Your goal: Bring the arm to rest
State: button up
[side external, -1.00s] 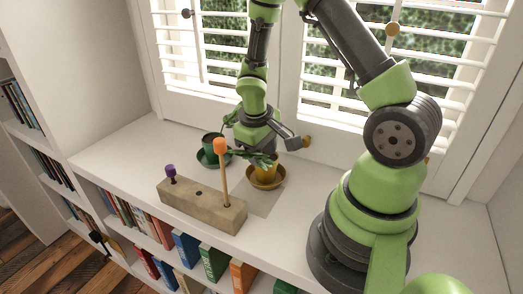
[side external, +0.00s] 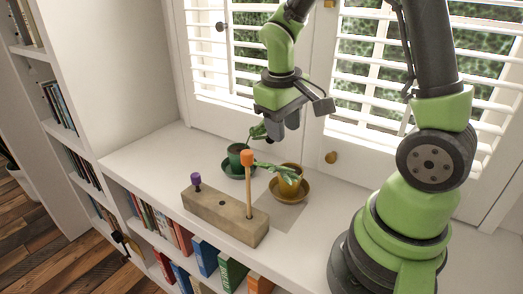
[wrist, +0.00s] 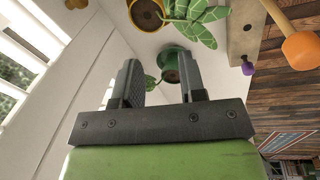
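My gripper (side external: 283,122) hangs above the white shelf top, clear of everything below it. In the wrist view its two fingers (wrist: 160,82) are apart with nothing held between them. A yellow pot (side external: 290,181) with a green leafy plant stands on a yellow saucer, below the gripper. A green pot (side external: 236,156) stands on a green saucer, to the left of the yellow one. In the wrist view the green saucer (wrist: 163,58) shows partly behind the fingers, and the yellow pot (wrist: 146,14) is cut by the top edge.
A wooden block (side external: 225,213) with a short purple-topped peg (side external: 196,181) and a tall orange-topped peg (side external: 247,185) lies along the shelf's front. Shuttered windows (side external: 370,75) stand close behind the gripper. The shelf's left end (side external: 150,150) is bare.

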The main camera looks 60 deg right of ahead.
jog(key=s+a+r+m+t+y, duration=0.1)
jog(key=s+a+r+t+y, duration=0.2)
jog(key=s+a+r+t, duration=0.4)
jog(key=s+a+r, duration=0.3)
jog(key=r, duration=0.2)
jog(key=shift+a+r+m+y, duration=0.15)
jog(key=shift+r+m+y, duration=0.15)
jog(key=shift+r+y, duration=0.1)
